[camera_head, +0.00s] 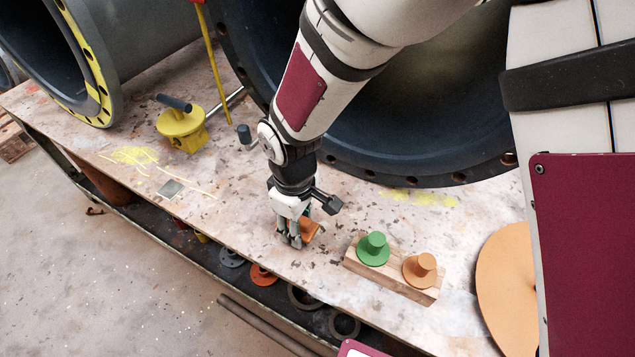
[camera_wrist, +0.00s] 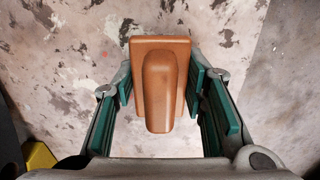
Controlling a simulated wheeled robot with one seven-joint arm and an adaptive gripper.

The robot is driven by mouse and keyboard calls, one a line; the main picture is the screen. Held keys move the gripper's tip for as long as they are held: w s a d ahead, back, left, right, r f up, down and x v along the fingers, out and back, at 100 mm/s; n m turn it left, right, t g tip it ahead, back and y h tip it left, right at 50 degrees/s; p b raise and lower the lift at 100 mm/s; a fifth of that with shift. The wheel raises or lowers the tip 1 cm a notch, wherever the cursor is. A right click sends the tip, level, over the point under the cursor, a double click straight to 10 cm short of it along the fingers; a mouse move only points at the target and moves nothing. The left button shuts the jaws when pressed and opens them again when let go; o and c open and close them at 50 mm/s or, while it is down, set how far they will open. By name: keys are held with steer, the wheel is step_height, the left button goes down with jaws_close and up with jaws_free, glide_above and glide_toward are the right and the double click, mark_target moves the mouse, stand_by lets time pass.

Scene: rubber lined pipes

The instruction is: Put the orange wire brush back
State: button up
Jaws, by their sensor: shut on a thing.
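The orange wire brush (camera_head: 311,228) is in my gripper (camera_head: 293,236), low over the worktable left of the wooden block. In the wrist view the brush (camera_wrist: 160,90) shows as an orange-brown rectangular back with a rounded grip on top. The green-padded fingers of my gripper (camera_wrist: 162,88) are shut on its two sides. No bristles show; its underside is hidden. I cannot tell whether it touches the table.
A wooden block (camera_head: 390,277) holds a green knobbed disc (camera_head: 373,249) and an orange one (camera_head: 420,269). Large pipes (camera_head: 420,130) stand behind. A yellow tool (camera_head: 181,128) is at the left, an orange disc (camera_head: 507,285) at the right. The worktable's (camera_head: 235,210) front edge is close.

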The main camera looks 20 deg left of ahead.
stand_by(0.3)
steer(key=o, duration=1.2)
steer(key=shift+f, duration=0.1)
step_height(320, 180, up, 12)
steer(key=p, duration=0.3)
steer(key=shift+r, duration=0.2)
